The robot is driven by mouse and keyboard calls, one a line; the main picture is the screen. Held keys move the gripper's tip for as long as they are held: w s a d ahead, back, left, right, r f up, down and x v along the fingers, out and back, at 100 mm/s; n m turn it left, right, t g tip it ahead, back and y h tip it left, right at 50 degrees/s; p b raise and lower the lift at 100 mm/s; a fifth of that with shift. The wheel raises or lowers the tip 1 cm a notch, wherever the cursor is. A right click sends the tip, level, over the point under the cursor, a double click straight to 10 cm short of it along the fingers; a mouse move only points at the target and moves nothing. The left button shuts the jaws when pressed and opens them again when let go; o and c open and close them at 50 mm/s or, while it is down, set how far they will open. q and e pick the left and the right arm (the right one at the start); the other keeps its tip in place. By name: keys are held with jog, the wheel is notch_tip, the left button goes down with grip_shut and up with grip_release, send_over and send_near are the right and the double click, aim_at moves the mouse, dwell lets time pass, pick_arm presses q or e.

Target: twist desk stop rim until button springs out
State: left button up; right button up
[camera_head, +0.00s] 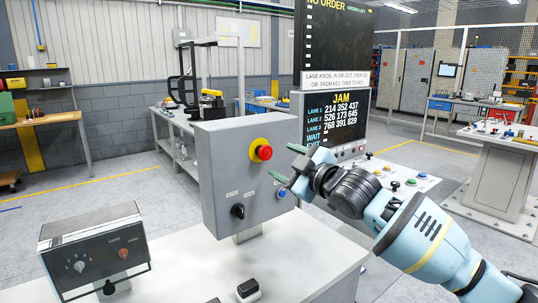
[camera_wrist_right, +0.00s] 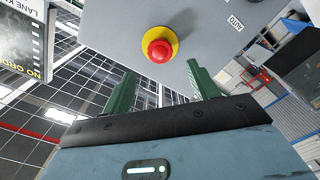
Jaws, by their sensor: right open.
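The desk stop is a red mushroom button (camera_head: 264,153) on a round yellow rim (camera_head: 254,144), mounted on the front of a grey upright box (camera_head: 217,165). My right gripper (camera_head: 284,163) is open and empty, just right of the button, its green fingers pointing toward the box. In the right wrist view the button (camera_wrist_right: 159,51) and yellow rim (camera_wrist_right: 147,40) lie ahead of the gap between the open fingers (camera_wrist_right: 160,76). The fingers appear apart from the button. Whether the button is in or out I cannot tell. My left gripper is not in view.
The box also bears a black knob (camera_head: 238,211) and a blue button (camera_head: 281,193). A smaller control box (camera_head: 95,255) stands at the front left of the pale desk (camera_head: 190,262). A dark screen reading JAM (camera_head: 335,122) stands behind my right gripper.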

aim_at(267, 153)
jog(key=b+x, duration=0.1)
jog(key=x, duration=0.5)
jog(key=shift+s+f, duration=0.1)
jog(key=shift+f, duration=0.05)
jog(key=shift+w+a, duration=0.4)
jog(key=shift+w, duration=0.15)
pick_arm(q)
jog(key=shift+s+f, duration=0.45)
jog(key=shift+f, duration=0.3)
pick_arm(e)
jog(key=c, duration=1)
